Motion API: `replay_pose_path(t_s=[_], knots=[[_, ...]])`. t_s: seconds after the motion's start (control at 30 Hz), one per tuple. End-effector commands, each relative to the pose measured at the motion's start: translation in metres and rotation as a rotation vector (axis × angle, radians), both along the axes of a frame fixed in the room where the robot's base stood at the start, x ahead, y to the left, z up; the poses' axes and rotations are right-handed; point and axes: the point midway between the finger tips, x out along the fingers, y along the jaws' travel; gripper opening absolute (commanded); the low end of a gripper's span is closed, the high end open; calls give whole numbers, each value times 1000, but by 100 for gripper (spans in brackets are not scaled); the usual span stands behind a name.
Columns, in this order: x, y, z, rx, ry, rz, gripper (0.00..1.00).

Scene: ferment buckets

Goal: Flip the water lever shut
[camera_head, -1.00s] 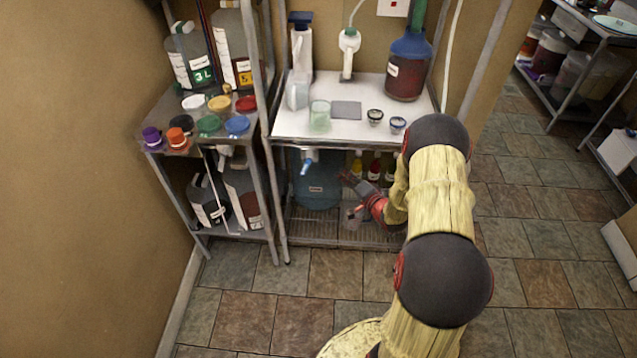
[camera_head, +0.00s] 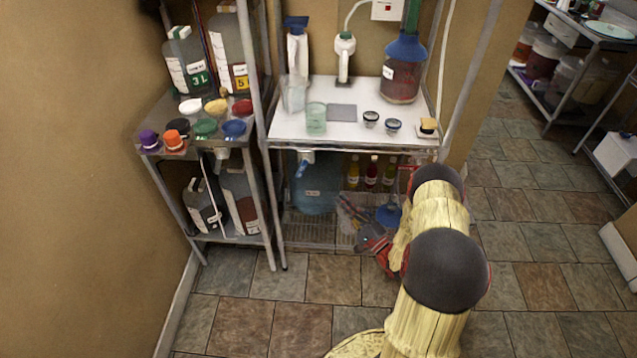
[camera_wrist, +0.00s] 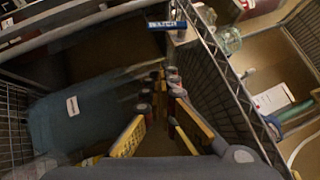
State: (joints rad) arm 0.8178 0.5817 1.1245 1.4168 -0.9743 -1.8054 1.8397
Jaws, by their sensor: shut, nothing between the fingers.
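The water lever (camera_head: 301,168) is a small blue handle on a white tap under the front edge of the shelf top. It points downward and slightly left in the head view. In the wrist view the blue lever (camera_wrist: 166,25) lies across the top centre, ahead of the fingertips and apart from them. My gripper (camera_head: 346,206) is below and to the right of the lever in the head view, its fingers pointing up and left. In the wrist view my gripper (camera_wrist: 166,76) is shut and empty, its fingers together. No contact with the lever shows.
A large blue water jug (camera_head: 314,192) stands on the lower wire shelf (camera_head: 310,232) behind the lever. Small bottles (camera_head: 371,172) stand right of it. A glass (camera_head: 316,118) stands on the white shelf top (camera_head: 290,128). The floor in front is clear.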

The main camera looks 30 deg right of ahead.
Motion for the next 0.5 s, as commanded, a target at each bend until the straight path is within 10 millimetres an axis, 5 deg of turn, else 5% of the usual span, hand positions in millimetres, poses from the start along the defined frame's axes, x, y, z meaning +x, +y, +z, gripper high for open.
replay_pose_path(t_s=[0.17,0.5], knots=[[16,3,3,-3,-1,3,0],[78,14,18,-4,-2,4,0]])
